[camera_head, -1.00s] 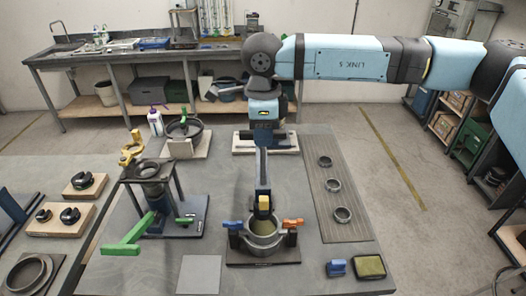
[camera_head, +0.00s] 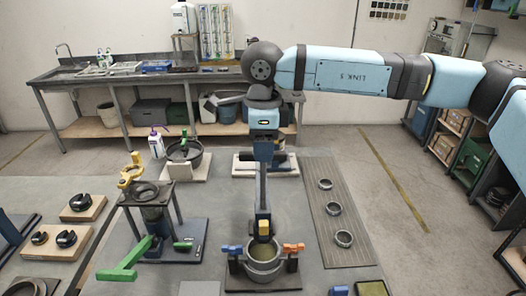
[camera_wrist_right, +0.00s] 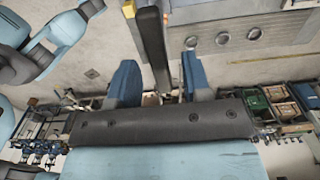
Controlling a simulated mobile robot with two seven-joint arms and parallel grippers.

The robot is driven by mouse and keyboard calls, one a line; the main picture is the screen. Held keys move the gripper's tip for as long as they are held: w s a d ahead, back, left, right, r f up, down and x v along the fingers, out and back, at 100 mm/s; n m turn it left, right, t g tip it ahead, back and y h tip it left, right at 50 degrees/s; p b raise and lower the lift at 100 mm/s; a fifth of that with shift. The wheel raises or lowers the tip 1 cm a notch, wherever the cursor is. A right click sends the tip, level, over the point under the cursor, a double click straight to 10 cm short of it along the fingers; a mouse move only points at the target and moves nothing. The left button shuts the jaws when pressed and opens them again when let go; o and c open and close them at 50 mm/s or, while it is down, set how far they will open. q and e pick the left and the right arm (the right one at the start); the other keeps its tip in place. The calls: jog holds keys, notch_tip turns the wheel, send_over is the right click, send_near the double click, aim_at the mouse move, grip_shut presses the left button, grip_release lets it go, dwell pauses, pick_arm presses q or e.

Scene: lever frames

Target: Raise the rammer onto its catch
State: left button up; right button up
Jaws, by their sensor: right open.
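A slim grey upright bar (camera_head: 262,188), which I take to be the rammer, stands at the middle of the bench. Its lower end has a blue part and a yellow block (camera_head: 264,228), just above a round metal mould (camera_head: 248,266) with greenish fill. My right gripper (camera_head: 264,152) is at the bar's upper end. In the right wrist view its blue fingers (camera_wrist_right: 160,80) are apart, with a dark bar (camera_wrist_right: 152,45) between them; contact is not visible. I cannot make out the catch for certain. My left gripper is not in view.
Orange (camera_head: 292,248) and blue (camera_head: 232,249) lugs flank the mould. A stand with a green lever (camera_head: 124,262) is at left. A mat (camera_head: 325,215) with three rings lies at right. A dark pan (camera_head: 184,158) sits behind.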

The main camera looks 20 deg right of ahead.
notch_tip(320, 180, up, 12)
jog(key=b, duration=0.2)
jog(key=shift+r, duration=0.15)
dwell(0.5)
jog(key=shift+s, duration=0.1)
